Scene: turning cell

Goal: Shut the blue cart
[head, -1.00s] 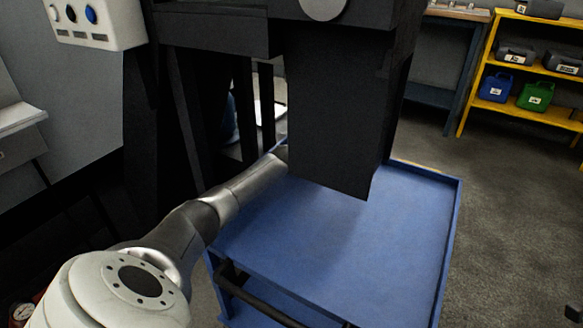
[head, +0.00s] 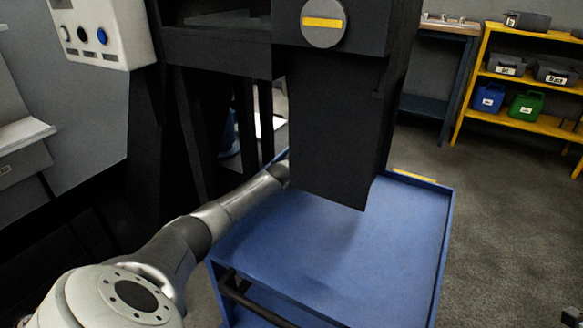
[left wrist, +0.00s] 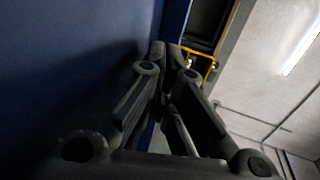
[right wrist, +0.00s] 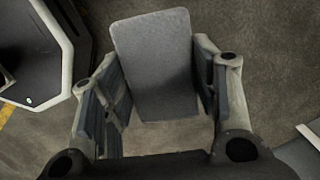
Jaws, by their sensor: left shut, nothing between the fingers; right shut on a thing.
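The blue cart (head: 330,255) stands ahead with its flat top bare. A black handle bar (head: 255,303) runs along its near left side. The cart's lower part is mostly out of view, so I cannot tell what is open there. My left arm reaches across to the cart, and its gripper is hidden behind a black block in the head view. In the left wrist view, my left gripper (left wrist: 167,60) is shut and empty close to a blue panel (left wrist: 70,60). My right gripper (right wrist: 160,85), out of the head view, is shut on a grey block (right wrist: 155,60).
A large black block (head: 335,130) with a round grey disc (head: 322,24) hangs in front of the cart's far left part. A black frame and a control panel (head: 105,35) stand at left. A yellow shelf (head: 480,75) with containers is at back right.

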